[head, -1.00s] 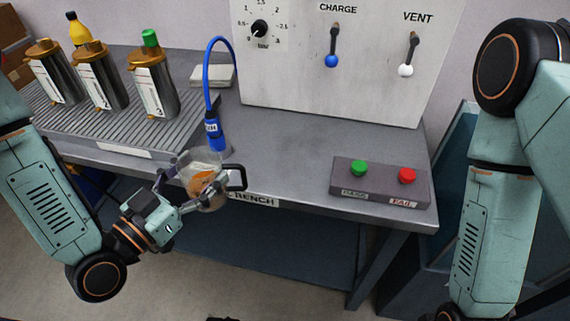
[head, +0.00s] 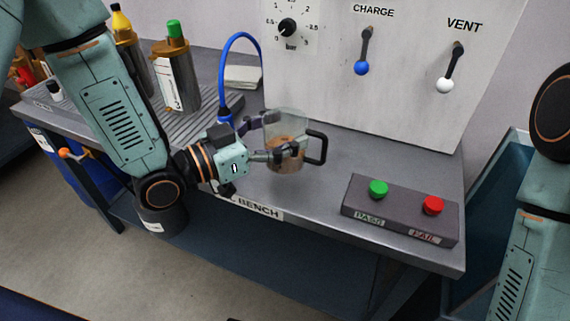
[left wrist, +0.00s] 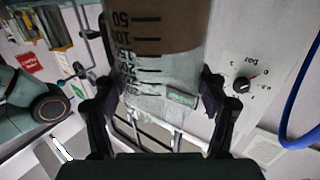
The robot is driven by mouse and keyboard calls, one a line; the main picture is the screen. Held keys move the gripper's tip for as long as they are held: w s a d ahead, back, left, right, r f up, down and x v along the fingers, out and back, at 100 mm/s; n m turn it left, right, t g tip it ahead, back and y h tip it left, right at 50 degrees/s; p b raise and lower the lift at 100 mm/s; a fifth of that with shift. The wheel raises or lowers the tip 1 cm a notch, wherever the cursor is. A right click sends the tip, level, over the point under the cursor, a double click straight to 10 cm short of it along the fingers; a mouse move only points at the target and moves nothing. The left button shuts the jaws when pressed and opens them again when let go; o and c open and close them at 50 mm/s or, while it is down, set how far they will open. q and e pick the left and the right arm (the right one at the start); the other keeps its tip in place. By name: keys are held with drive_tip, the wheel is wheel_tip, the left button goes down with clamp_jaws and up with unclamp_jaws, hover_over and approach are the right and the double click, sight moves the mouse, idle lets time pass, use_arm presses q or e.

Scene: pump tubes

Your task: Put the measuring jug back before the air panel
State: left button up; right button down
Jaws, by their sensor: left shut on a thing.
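The measuring jug (head: 287,128) is clear, with a black handle on its right and some brown content low inside. My left gripper (head: 272,140) is shut on it. In the head view the jug is over the bench, in front of the air panel (head: 385,65); I cannot tell whether its base touches the bench. In the left wrist view the jug (left wrist: 155,75) fills the space between the fingers and its scale marks show. The air panel has a dial and the CHARGE and VENT levers. My right gripper is out of view; only part of that arm shows at the right.
A dark box with a green and a red button (head: 400,209) stands right of the jug. A blue hose (head: 222,75) curves behind my left wrist. Metal cylinders (head: 175,75) stand on the ribbed tray (head: 190,127) at left. The bench between jug and button box is clear.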

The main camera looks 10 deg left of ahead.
use_arm(q)
drive_tip(key=shift+w+f, duration=0.1)
drive_tip(key=shift+f, duration=0.7)
drive_tip(key=shift+a+f+b, duration=0.3)
drive_tip(key=shift+a+f, duration=0.1)
drive_tip(key=shift+f, duration=0.15)
drive_tip(key=f, duration=0.1)
drive_tip(key=f+b, duration=0.1)
drive_tip(key=f, duration=0.1)
drive_tip(key=shift+d, duration=0.3)
drive_tip(key=shift+w+a, duration=0.1)
drive_tip(key=shift+a, duration=0.1)
drive_tip(key=shift+s+f, duration=0.1)
drive_tip(key=shift+s, duration=0.1)
